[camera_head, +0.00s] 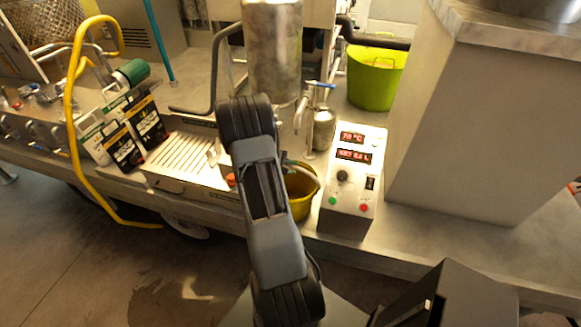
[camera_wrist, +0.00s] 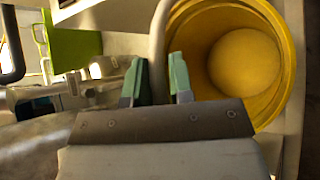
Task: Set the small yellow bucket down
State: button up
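The small yellow bucket (camera_head: 301,204) is beside the control box at the trailer's front edge in the head view, partly hidden behind my arm. The wrist view looks into the bucket (camera_wrist: 284,45), and I see nothing inside. My gripper (camera_wrist: 159,78) has its two green fingertips on either side of the bucket's grey handle (camera_wrist: 159,45), closed against it. In the head view my forearm mostly hides the gripper. I cannot tell whether the bucket's base touches the trailer bed.
A control box (camera_head: 352,185) with red displays stands right of the bucket. A slatted metal tray (camera_head: 188,150) is to the left, a steel cylinder (camera_head: 272,50) behind. A green tub (camera_head: 372,80) stands farther back. The trailer edge (camera_head: 420,262) is close in front.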

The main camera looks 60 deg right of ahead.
jog(key=o, duration=0.3)
jog(key=shift+r+p, duration=0.25)
jog(key=shift+p, duration=0.05)
jog(key=shift+w+a+r, duration=0.1)
jog(key=shift+w+a, duration=0.1)
jog(key=shift+w, duration=0.05)
jog(key=b+v, duration=0.3)
jog(key=v, duration=0.8)
jog(key=s+a+r+t+y, duration=0.2)
jog(key=a+r+t+y, duration=0.1)
jog(key=a, duration=0.7)
jog(key=s+a+r+t+y, duration=0.2)
jog(key=a+r+t+y, duration=0.1)
jog(key=a, duration=0.7)
jog(key=s+a+r+t+y, duration=0.3)
jog(key=a+r+t, duration=0.2)
jog(key=a, duration=0.6)
jog(key=shift+s+a+r+t, duration=0.1)
jog(key=shift+r+t, duration=0.25)
jog(key=shift+t, duration=0.25)
